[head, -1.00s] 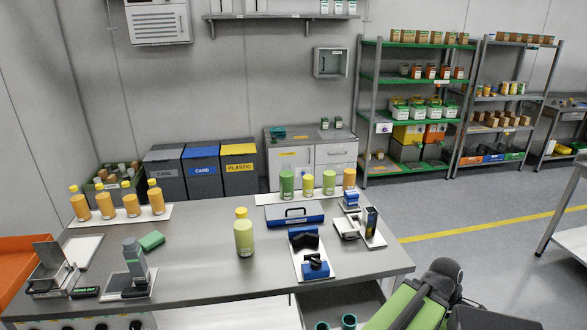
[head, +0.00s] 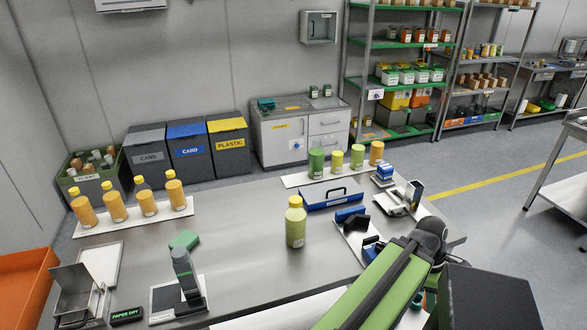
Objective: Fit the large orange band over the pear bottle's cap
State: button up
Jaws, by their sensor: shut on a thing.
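A pale yellow-green bottle with a yellow cap (head: 295,223), which looks like the pear bottle, stands upright and alone near the middle of the steel table (head: 235,270). No band shows on its cap. I cannot make out the large orange band anywhere. My green arm (head: 375,290) reaches in from the bottom right, with its dark elbow joint near the table's right side. My gripper is not visible, so what it holds is hidden.
Several orange bottles (head: 147,203) stand on a white strip at the left. Green, yellow and orange bottles (head: 316,163) line the back edge. A blue tray (head: 330,197) and black-and-blue devices (head: 350,218) lie right of the lone bottle. A dark stand (head: 185,275) is front left.

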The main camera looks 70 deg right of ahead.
jog(key=w+d+r+n+p, duration=0.2)
jog(key=w+d+r+p, duration=0.4)
jog(key=w+r+p, duration=0.25)
notch_tip(320, 180, up, 18)
jog(key=n+h+p, duration=0.3)
jog(key=n+p, duration=0.5)
jog(key=p, duration=1)
send_over(296, 199)
jog(key=shift+t, duration=0.4)
jog(key=shift+w+a+f+b, duration=0.1)
jog(key=shift+a+f+b, duration=0.05)
jog(key=shift+f+b, duration=1.3)
jog(key=shift+w+a+f+b, duration=0.1)
jog(key=shift+f+b, duration=1.25)
jog(key=shift+b, duration=0.05)
jog(key=shift+f+b, duration=0.35)
jog(key=shift+b, duration=0.05)
jog(key=shift+f+b, duration=0.85)
jog(key=shift+f, duration=0.15)
jog(key=shift+f+b, duration=0.6)
jog(key=shift+b, duration=0.15)
jog(key=shift+f, duration=0.2)
